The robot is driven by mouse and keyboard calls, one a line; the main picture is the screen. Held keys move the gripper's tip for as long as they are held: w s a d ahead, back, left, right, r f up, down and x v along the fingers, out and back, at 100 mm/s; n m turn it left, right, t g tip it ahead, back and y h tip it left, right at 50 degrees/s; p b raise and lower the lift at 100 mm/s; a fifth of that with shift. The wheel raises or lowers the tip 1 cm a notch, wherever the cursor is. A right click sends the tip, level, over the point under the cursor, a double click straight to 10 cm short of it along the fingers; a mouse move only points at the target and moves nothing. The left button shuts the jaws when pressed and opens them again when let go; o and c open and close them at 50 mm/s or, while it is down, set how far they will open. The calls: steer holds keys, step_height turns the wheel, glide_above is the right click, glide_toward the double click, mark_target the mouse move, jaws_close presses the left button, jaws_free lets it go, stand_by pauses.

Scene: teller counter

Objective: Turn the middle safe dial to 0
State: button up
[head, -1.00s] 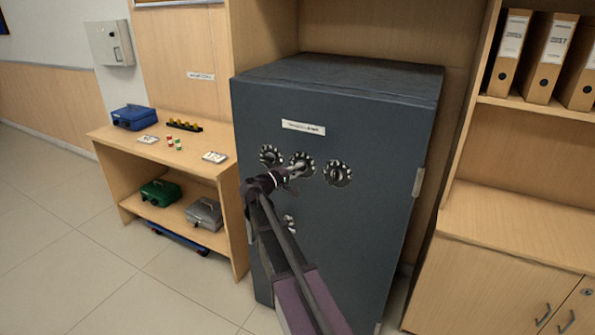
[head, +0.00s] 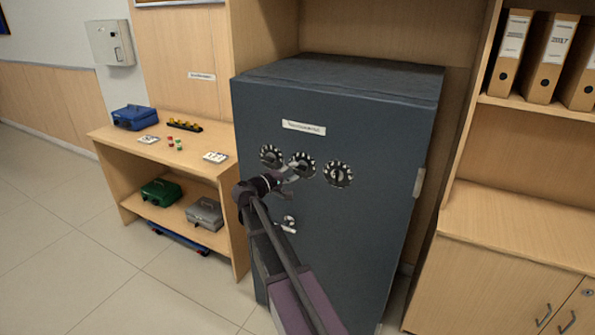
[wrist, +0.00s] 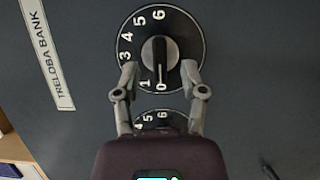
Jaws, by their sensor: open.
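The grey safe (head: 345,240) carries a row of three dark round dials with white numerals. The middle dial (head: 303,160) also shows in the wrist view (wrist: 143,30), with a dark knob (wrist: 160,55) at its centre. The white mark on the knob points down in that view, at or very near the 0. My gripper (wrist: 160,73) is open in front of this dial, one finger on each side, with clear gaps to the knob. The left dial (head: 270,155) is partly hidden behind my gripper in the wrist view. The right dial (head: 338,173) is clear of my gripper.
A handle (head: 289,223) sits on the safe door below the dials. A wooden side table (head: 112,138) with cash boxes stands at left. A wooden cabinet (head: 520,225) with binders above stands at right. The tiled floor (head: 60,240) at front left is clear.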

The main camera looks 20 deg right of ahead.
steer(key=v, duration=0.9)
steer(key=shift+s, duration=0.15)
steer(key=s+a+f+m+g+y, duration=0.1)
steer(key=s+a+f+g+y, duration=0.15)
steer(key=s+f+y, duration=0.55)
steer(key=s+a+f+m+g+y, duration=0.25)
steer(key=s+f+y, duration=0.25)
steer(key=s+f, duration=0.5)
steer(key=s+a+y, duration=0.4)
steer(key=a, duration=0.2)
step_height(320, 180, up, 11)
steer(key=p, duration=1.2)
steer(key=shift+s+a+r, duration=0.2)
steer(key=shift+a+r, duration=0.05)
